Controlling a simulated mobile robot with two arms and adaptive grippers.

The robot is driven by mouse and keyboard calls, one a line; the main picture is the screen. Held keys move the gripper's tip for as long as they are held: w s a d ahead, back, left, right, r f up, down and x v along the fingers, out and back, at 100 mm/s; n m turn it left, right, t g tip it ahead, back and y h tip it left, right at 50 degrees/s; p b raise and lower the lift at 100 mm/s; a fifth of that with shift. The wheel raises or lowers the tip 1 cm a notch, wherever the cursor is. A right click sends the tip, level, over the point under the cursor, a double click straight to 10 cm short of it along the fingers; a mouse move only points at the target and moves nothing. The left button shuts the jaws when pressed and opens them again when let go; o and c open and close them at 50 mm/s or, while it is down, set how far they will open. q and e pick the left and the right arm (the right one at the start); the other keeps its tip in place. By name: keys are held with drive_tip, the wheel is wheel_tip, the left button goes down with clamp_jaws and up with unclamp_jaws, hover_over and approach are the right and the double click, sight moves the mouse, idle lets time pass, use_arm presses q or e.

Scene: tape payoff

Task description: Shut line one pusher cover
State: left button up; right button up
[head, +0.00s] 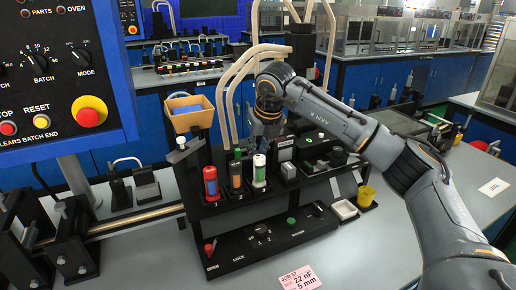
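A black fixture (200,212) stands on the grey bench. It holds a red cylinder (210,184) at position 1, an orange-and-black one (236,178) and a white one (259,172) to its right. I cannot clearly make out which part is the line one pusher cover, or whether it is open. My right gripper (267,124) points down just behind and above the white cylinder. Its fingertips are small and partly hidden, so its opening does not show. My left gripper is not in view.
A black front panel (262,243) carries a red-tipped lever (209,248) by OPEN, a knob and a green button. An orange bin (191,113) stands above the fixture. A yellow cup (366,196) and a white tray (343,209) sit at right. A control panel (55,75) fills the upper left.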

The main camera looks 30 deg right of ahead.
clamp_jaws()
drive_tip(key=shift+a, duration=1.4)
drive_tip(key=o, duration=0.5)
unclamp_jaws()
drive_tip(key=o, duration=0.3)
drive_tip(key=shift+w+a, duration=0.1)
drive_tip(key=shift+a, duration=0.05)
drive_tip(key=shift+r, duration=0.5)
drive_tip(key=v, duration=1.1)
drive_tip(key=shift+s+f, duration=0.1)
drive_tip(key=shift+s, duration=0.1)
